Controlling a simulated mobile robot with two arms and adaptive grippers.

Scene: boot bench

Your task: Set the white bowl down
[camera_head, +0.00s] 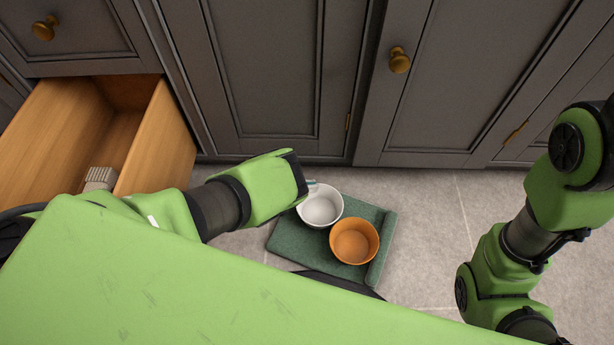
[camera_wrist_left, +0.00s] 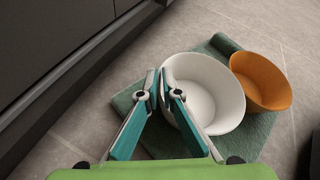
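The white bowl (camera_head: 321,207) is upright over the green mat (camera_head: 288,243), beside the orange bowl (camera_head: 354,241). My left gripper (camera_head: 312,187) is at the white bowl's far left rim. In the left wrist view, the gripper's fingers (camera_wrist_left: 160,84) are close together with the rim of the white bowl (camera_wrist_left: 214,90) between them, one finger inside and one outside. The orange bowl (camera_wrist_left: 262,80) is just right of it. I cannot tell whether the white bowl's base touches the mat. My right arm is at the right, its gripper out of view.
An open wooden drawer (camera_head: 160,140) at the left has a small pale ribbed object (camera_head: 99,178) in it. Dark cabinet doors (camera_head: 270,70) stand behind the mat. The mat has a rolled or folded right edge. Tiled floor (camera_head: 435,215) is clear to its right.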

